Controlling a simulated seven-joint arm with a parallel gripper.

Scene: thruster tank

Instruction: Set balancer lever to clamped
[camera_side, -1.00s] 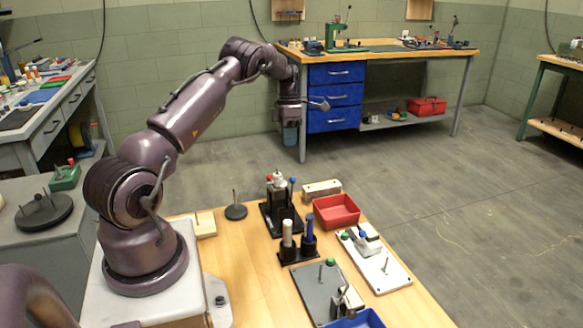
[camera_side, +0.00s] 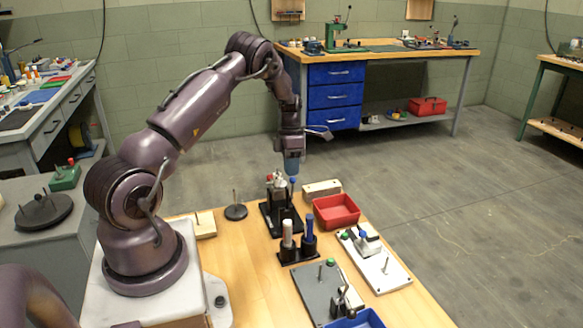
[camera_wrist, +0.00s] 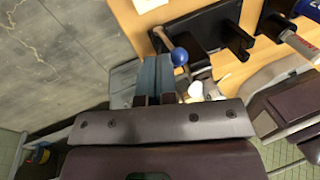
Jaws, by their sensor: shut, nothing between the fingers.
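A device on a black base (camera_side: 268,222) stands at the back of the wooden table, with a red-knobbed lever and a blue-knobbed lever (camera_side: 292,181). No label shows which one is the balancer lever. In the wrist view the blue knob (camera_wrist: 180,57) sits on a thin metal rod, just right of my fingers. My gripper (camera_side: 292,172) points down, shut and empty, over the device's right side, close to the blue knob. In the wrist view my gripper (camera_wrist: 154,62) has its blue-grey fingers together; contact with the knob cannot be told.
A red bin (camera_side: 336,211) and a pale block (camera_side: 321,188) stand right of the device. A black holder with white and blue handles (camera_side: 309,228) is in front. A grey plate (camera_side: 318,292) and a white plate with a clamp (camera_side: 385,272) lie nearer.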

